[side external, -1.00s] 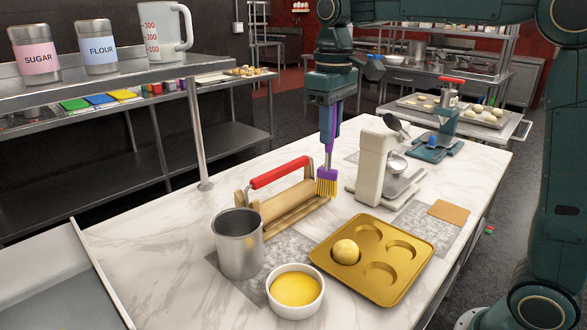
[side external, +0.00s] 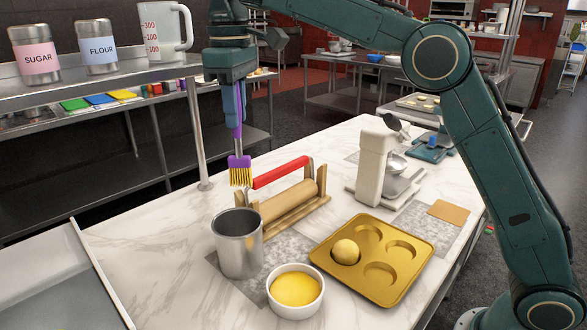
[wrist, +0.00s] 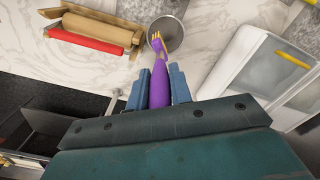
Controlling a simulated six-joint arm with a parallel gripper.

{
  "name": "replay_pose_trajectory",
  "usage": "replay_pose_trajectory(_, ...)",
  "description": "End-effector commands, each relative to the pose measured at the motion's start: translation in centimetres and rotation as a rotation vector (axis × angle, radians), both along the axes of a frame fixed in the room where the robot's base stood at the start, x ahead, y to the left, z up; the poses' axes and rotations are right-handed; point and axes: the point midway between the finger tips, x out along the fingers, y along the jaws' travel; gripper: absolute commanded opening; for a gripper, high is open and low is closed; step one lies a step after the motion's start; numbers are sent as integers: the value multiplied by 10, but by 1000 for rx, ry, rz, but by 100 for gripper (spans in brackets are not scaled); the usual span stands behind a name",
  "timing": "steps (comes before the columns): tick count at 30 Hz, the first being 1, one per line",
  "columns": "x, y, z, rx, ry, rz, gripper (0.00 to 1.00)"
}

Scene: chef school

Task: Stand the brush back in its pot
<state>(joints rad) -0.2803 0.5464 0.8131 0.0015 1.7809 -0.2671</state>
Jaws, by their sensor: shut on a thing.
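My gripper (side external: 232,106) is shut on the purple handle of the brush (side external: 239,163), which hangs bristles down with yellow bristles at its lower end. The metal pot (side external: 239,245) stands upright and open on the marble counter, nearer the camera than the brush. In the side view the bristles are above the pot's rim height, behind it and apart from it. In the wrist view my gripper (wrist: 159,88) holds the brush (wrist: 158,92), and its bristles overlap the pot (wrist: 168,36) in the picture.
A wooden stand with a rolling pin and red handle (side external: 281,172) is just right of the brush. A white bowl of yellow liquid (side external: 296,291) and a gold mould tray (side external: 346,277) with one dough ball stand near the pot. A shelf post (side external: 198,130) rises at left.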

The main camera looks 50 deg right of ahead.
Motion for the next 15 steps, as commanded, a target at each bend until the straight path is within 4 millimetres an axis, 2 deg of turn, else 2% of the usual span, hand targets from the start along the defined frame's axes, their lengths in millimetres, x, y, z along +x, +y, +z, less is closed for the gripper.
replay_pose_trajectory(6, 4, 15, 1, 0, -1, 38, 0)
replay_pose_trajectory(15, 4, 17, 1, 0, 0, 43, 0)
